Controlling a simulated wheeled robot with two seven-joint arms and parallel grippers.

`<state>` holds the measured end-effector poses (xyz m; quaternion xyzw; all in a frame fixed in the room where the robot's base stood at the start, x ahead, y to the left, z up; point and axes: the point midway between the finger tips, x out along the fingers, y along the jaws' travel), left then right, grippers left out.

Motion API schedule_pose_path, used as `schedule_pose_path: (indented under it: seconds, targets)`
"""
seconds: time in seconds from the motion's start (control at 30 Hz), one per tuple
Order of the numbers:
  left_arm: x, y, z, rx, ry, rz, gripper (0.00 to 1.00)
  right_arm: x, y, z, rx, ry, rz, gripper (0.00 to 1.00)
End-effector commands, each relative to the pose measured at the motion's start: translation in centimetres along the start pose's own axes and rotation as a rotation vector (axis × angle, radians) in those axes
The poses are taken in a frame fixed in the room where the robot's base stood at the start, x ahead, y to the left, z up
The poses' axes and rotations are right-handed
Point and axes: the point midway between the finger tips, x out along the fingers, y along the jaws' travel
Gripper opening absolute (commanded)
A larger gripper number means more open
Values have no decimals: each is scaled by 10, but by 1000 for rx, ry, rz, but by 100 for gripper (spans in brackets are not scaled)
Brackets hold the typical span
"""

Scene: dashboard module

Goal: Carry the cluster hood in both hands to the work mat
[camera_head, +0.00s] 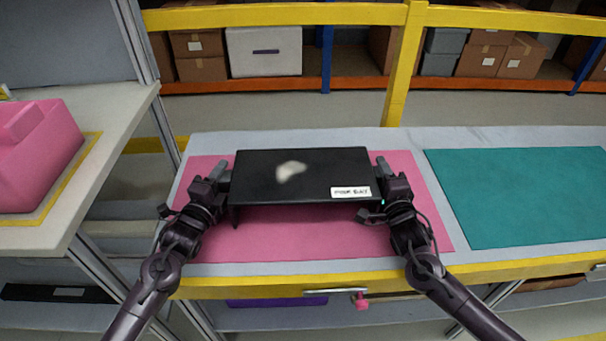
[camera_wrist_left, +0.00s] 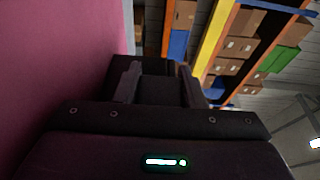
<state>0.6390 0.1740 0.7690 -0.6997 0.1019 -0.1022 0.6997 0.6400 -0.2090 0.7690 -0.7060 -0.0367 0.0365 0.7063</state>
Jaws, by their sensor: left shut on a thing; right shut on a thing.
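The cluster hood (camera_head: 310,180) is a black, wide box-like cover with a white label at its lower right and a pale smudge on top. It is level above the pink mat (camera_head: 290,244); I cannot tell whether it touches the mat. My left gripper (camera_head: 225,177) is shut on its left end, and my right gripper (camera_head: 382,178) is shut on its right end. In the left wrist view, the left gripper's fingers (camera_wrist_left: 158,82) are on a dark part of the hood. A teal mat (camera_head: 530,200) lies to the right. I cannot tell which mat is the work mat.
A pink bin (camera_head: 35,150) stands on a separate side table at left. The table's yellow front edge (camera_head: 500,272) is near me. Shelves with cartons (camera_head: 200,68) and a yellow rail (camera_head: 280,16) stand behind. The teal mat is bare.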

Motion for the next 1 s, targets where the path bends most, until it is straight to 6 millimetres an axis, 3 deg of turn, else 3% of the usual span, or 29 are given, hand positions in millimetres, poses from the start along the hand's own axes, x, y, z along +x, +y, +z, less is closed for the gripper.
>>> schedule_pose_path:
  seconds: [0.27, 0.7, 1.0]
  targets:
    - [0, -7, 0, 1, -1, -1, 0, 0, -7, 0, -1, 1, -1, 0]
    - [0, -49, 1, 1, -1, -2, 0, 0, -49, -1, -1, 1, -1, 0]
    - [0, -51, 1, 1, -1, -2, 0, 0, -51, -1, -1, 1, -1, 0]
